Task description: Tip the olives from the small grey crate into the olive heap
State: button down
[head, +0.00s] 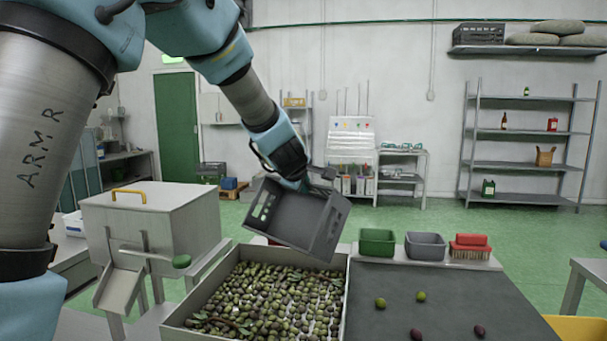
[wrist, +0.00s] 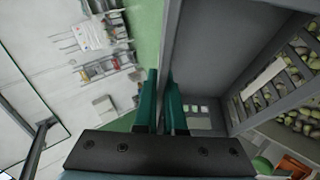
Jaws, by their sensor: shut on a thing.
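The small grey crate (head: 318,222) hangs in the air above the back of the olive heap (head: 270,298), strongly tilted. My gripper (head: 296,182) is shut on the crate's upper wall. In the wrist view the fingers (wrist: 161,100) straddle the thin edge of the crate wall, and the bare grey inside of the crate (wrist: 212,45) shows to their right. I see no olives in the visible part of the crate. Olives of the heap (wrist: 262,98) show through and beyond its slots. The heap lies in a wide, shallow, light-walled bin (head: 349,285).
A dark sorting belt (head: 445,305) with a few loose olives lies right of the bin. A green tub (head: 377,243), a grey tub (head: 425,247) and a red brush (head: 470,247) stand behind it. A metal hopper machine (head: 150,225) stands close on the left.

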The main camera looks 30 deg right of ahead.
jog(key=shift+w+d+r+g+y+p, duration=0.15)
jog(key=shift+d+y+p, duration=0.2)
jog(key=shift+p, duration=1.55)
jog(key=shift+w+d+f+g+y+p, duration=0.15)
jog(key=shift+d+y+p, duration=0.15)
jog(key=shift+p, duration=1.55)
jog(key=p, duration=0.4)
jog(key=d+y+p, duration=0.1)
jog(key=p, duration=0.4)
jog(key=shift+w+d+f+m+g, duration=0.1)
jog(key=shift+f+m+g, duration=0.2)
jog(key=shift+f, duration=0.05)
